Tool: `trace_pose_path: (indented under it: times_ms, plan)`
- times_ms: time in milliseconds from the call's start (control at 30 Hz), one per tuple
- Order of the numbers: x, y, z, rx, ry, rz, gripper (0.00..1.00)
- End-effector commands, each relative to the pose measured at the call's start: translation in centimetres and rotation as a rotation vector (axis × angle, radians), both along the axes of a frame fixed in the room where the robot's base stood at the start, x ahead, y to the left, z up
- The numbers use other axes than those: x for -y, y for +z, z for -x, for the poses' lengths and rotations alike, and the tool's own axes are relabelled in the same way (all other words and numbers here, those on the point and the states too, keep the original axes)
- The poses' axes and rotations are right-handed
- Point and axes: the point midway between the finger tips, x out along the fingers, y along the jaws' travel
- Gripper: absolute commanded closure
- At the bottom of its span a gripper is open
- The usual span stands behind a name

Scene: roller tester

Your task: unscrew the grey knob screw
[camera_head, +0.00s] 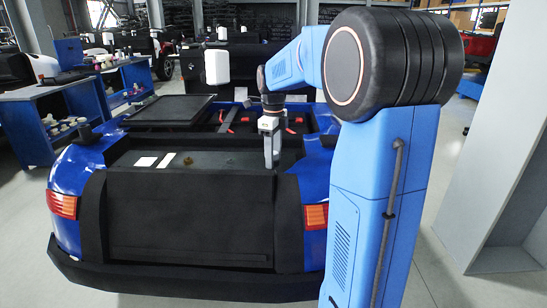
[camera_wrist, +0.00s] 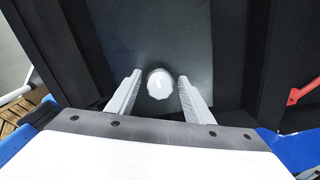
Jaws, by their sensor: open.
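The knob screw (camera_wrist: 160,84) shows in the wrist view as a small, pale, round knob with a scalloped edge on a dark grey panel (camera_wrist: 195,35). My gripper (camera_wrist: 160,86) is open, with one finger on each side of the knob. Gaps show between the knob and both fingers. I cannot tell from this view how far the fingertips are above the panel. In the head view my gripper (camera_head: 271,150) points down over the rear of a blue and black vehicle (camera_head: 190,215). The knob is not distinguishable in the head view.
Dark raised edges (camera_wrist: 252,50) flank the panel, and a red part (camera_wrist: 304,90) lies at the right. White cards (camera_head: 146,161) lie on the vehicle's rear deck. A blue bench (camera_head: 45,100) with small parts stands at left, and a grey pillar (camera_head: 505,130) at right.

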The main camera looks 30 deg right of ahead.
Motion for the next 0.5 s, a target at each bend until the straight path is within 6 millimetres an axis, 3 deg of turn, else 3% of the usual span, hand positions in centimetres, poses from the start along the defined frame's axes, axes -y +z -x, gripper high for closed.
trace_pose_path:
  times_ms: [67, 233, 500]
  plan:
    - [0.00, 0.00, 0.00, 0.000, 0.001, 0.000, 0.58]
    - [0.00, 0.00, 0.00, 0.000, 0.002, 0.000, 0.99]
    - [0.00, -0.03, 0.00, 0.000, 0.016, 0.000, 1.00]
